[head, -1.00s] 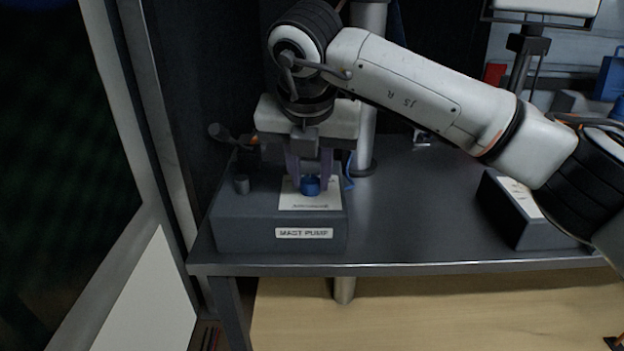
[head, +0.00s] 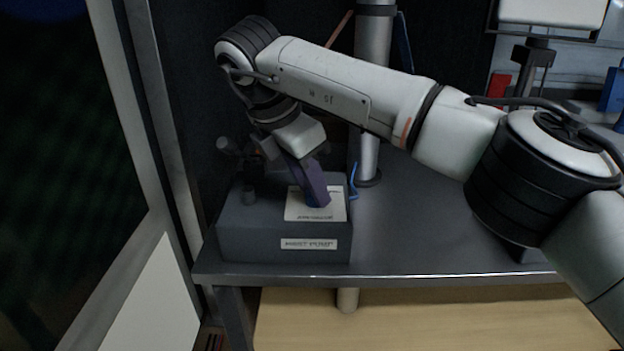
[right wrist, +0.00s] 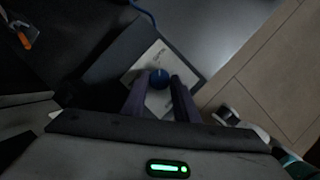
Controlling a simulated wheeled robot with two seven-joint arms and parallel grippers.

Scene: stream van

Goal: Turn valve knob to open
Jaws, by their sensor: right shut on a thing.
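In the head view my right gripper (head: 318,199) reaches down to the plate, tilted and turned, and hides most of the knob. My left gripper is not in view.
The box stands on a dark metal bench (head: 400,225) near its front left corner. A metal pole (head: 371,90) rises behind it, with a blue cable (head: 354,182) beside it. My right arm spans the bench from the right. A red object (head: 498,86) is at the back right.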

